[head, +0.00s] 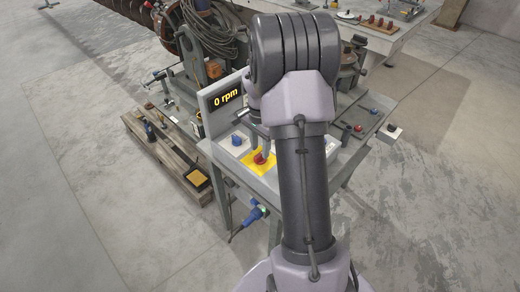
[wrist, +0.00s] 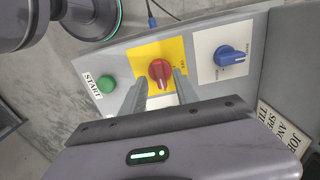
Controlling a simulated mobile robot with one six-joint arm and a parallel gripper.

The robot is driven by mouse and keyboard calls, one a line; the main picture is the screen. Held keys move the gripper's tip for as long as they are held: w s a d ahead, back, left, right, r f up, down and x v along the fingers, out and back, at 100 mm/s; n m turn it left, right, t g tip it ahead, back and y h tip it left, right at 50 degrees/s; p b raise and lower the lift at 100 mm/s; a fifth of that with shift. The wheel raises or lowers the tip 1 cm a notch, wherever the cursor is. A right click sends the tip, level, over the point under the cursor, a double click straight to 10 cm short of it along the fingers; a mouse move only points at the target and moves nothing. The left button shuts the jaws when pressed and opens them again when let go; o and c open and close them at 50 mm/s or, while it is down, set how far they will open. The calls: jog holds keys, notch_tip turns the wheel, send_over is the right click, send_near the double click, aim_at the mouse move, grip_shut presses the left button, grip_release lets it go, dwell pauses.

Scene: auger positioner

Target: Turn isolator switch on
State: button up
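The isolator switch is a red rotary knob (head: 259,158) on a yellow plate (head: 254,170) on the grey sloped control panel; it also shows in the wrist view (wrist: 160,72). In the wrist view the yellow plate (wrist: 143,53) lies between a green button and a blue knob. My gripper (wrist: 161,80) is open and empty. Its two grey fingers point at the panel, their tips just below and to either side of the red knob. I cannot tell whether they touch it. In the head view my arm hides much of the panel's right part.
A blue knob (wrist: 229,56) on a white plate and a green START button (wrist: 106,84) flank the switch. A display (head: 227,98) reading "0 rpm" stands behind the panel. A blue connector (head: 254,215) hangs below its front. A wooden pallet (head: 165,150) lies on the floor left.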

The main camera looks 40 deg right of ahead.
aim_at(260, 154)
notch_tip(260, 154, up, 15)
jog(key=p, duration=0.4)
jog(key=shift+r, duration=0.2)
